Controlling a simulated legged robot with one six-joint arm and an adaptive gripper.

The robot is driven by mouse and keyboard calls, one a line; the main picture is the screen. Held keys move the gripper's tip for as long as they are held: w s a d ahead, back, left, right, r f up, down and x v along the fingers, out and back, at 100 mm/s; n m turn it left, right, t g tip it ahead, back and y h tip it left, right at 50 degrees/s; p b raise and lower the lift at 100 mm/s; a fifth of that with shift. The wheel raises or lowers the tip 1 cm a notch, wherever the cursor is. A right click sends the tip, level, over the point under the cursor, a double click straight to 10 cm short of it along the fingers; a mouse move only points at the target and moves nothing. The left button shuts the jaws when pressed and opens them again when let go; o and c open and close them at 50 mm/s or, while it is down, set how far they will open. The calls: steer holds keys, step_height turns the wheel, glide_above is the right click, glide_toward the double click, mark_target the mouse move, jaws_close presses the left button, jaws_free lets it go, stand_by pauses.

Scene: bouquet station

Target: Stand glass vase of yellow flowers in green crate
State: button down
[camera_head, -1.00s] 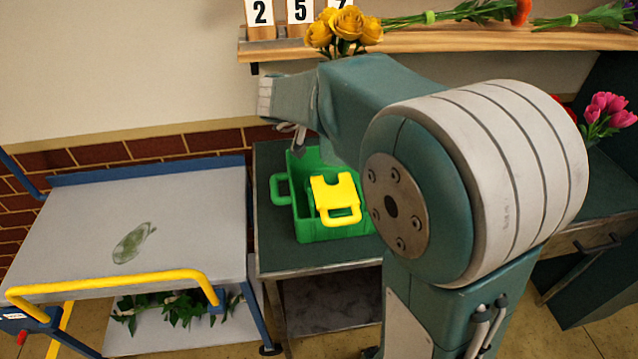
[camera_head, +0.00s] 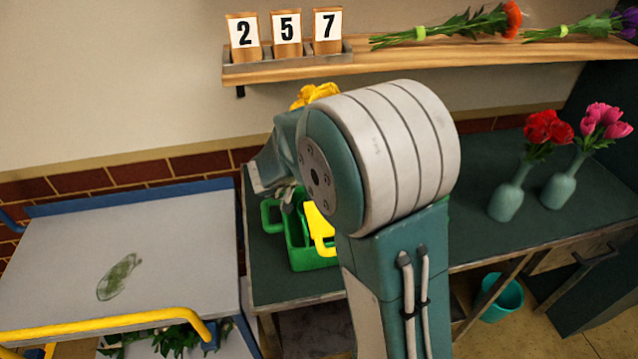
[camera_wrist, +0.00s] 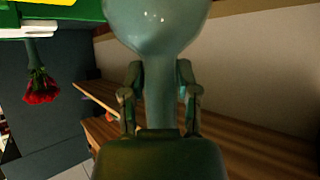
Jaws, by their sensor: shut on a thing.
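My gripper (camera_wrist: 160,76) is shut on the narrow neck of the teal glass vase (camera_wrist: 157,25). The vase's rounded body is at the top of the wrist view. In the head view the yellow flowers (camera_head: 312,95) show just above my arm, which hides the vase and most of the gripper. The green crate (camera_head: 314,258) stands on the dark bench, partly behind my arm, with a yellow handled piece (camera_head: 318,228) at it. The crate's edge also shows at the top left of the wrist view (camera_wrist: 75,14). I cannot tell whether the vase touches it.
Two teal vases (camera_head: 506,202) (camera_head: 558,191) with red and pink flowers stand on the bench at right. A wooden shelf (camera_head: 290,74) with number cards and loose stems runs above. A grey cart (camera_head: 180,240) with a yellow rail is at left. A teal bucket (camera_head: 500,297) is below the bench.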

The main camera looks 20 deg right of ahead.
steer(key=shift+a+f, duration=0.2)
steer(key=shift+f, duration=2.45)
steer(key=shift+c, duration=1.8)
jaws_free()
steer(key=shift+f, duration=0.15)
